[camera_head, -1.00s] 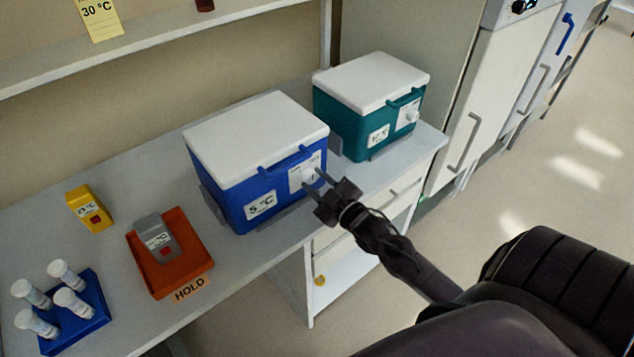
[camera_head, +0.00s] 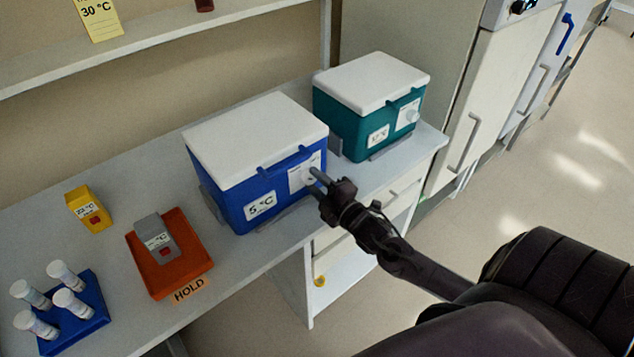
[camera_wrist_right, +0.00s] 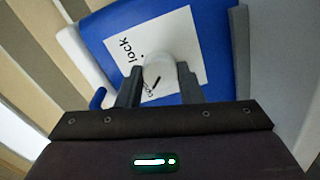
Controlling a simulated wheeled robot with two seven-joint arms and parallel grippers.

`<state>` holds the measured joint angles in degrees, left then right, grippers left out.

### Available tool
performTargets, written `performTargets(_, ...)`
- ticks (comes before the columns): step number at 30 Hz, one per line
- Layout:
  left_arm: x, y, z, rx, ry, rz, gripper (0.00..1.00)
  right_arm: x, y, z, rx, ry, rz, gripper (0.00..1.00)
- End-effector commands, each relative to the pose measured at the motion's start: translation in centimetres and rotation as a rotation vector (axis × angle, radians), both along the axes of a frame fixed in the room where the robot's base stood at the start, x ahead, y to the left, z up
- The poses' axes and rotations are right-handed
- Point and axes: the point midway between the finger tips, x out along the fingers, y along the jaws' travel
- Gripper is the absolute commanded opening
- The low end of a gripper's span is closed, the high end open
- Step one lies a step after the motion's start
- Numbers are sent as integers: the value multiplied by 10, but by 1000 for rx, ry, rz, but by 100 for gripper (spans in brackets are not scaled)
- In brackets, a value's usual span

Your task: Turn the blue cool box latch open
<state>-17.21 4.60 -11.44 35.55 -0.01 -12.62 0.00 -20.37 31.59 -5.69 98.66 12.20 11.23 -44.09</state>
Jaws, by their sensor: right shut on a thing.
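The blue cool box (camera_head: 235,190) with a white lid stands on the bench, marked 5 °C. Its latch is a round white knob (camera_wrist_right: 160,70) on a white label (camera_wrist_right: 185,38) with printed lettering, best seen in the right wrist view. A dark mark shows on the knob's face. My right gripper (camera_head: 316,180) is at the box's front, its fingers on either side of the knob and shut on it; it also shows in the right wrist view (camera_wrist_right: 158,84). The fingers partly hide the knob in the head view. My left gripper is not in view.
A teal cool box (camera_head: 350,132) stands behind to the right. On the bench to the left are an orange tray (camera_head: 180,284) holding a grey device, a yellow device (camera_head: 88,207) and a blue rack (camera_head: 90,325) with several white-capped tubes. A shelf (camera_head: 150,42) runs above.

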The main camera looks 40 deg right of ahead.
Motion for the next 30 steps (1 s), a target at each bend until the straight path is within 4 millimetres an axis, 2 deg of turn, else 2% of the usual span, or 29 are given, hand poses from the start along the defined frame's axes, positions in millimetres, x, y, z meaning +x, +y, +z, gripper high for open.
performTargets(17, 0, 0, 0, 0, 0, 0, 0, 0, 0, 0, -32, -2, 0, 10)
performTargets(18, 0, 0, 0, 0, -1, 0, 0, 0, 0, 0, -32, -2, 0, 37)
performTargets(22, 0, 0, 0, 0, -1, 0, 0, 0, 0, 0, -31, -1, 0, 54)
performTargets(30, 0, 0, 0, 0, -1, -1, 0, 0, 0, 0, -30, -1, 0, 55)
